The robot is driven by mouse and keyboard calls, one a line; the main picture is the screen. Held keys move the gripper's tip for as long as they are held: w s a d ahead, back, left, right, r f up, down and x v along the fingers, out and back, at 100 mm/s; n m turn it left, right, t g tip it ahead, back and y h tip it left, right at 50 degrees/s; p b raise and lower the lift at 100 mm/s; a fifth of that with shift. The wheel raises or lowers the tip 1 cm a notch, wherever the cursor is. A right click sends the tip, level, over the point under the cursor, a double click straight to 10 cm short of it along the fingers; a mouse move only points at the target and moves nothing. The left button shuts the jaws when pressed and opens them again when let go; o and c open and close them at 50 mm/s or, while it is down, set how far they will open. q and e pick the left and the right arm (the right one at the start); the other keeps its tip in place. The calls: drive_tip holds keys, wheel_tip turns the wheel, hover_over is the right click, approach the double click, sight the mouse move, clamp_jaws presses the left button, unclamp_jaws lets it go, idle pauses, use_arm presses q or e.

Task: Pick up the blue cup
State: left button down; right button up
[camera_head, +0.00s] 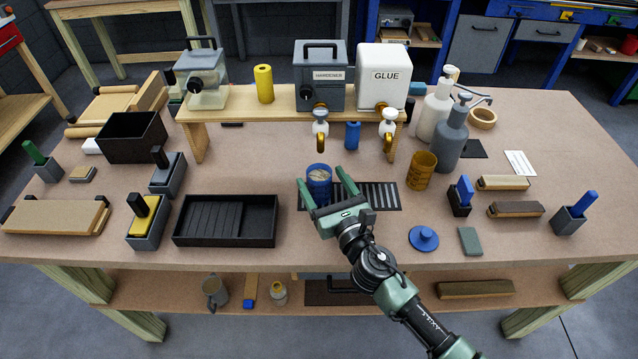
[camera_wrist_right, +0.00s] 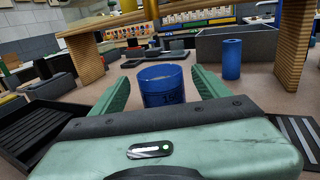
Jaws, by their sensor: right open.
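The blue cup (camera_head: 319,184) stands upright on a dark slotted mat (camera_head: 380,196) near the middle of the bench, with something pale inside it. My right gripper (camera_head: 322,180) is open, with its two green fingers pointing toward the cup. In the right wrist view the cup (camera_wrist_right: 162,85) sits between the fingers, with a visible gap to the finger on either side. The cup's lower part is hidden by the gripper body there. My left gripper is not in either view.
A wooden shelf (camera_head: 280,101) with the hardener box (camera_head: 320,76) and glue box (camera_head: 382,78) stands behind the cup. A black tray (camera_head: 226,220) lies to the left. An amber cup (camera_head: 421,170) and a blue lid (camera_head: 423,238) are to the right.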

drive_tip(key=shift+x, duration=0.8)
drive_tip(key=shift+w+a, duration=0.15)
drive_tip(key=shift+w, duration=0.3)
clamp_jaws()
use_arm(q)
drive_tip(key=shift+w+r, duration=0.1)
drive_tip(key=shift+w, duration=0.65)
use_arm(e)
drive_tip(key=shift+r, duration=0.1)
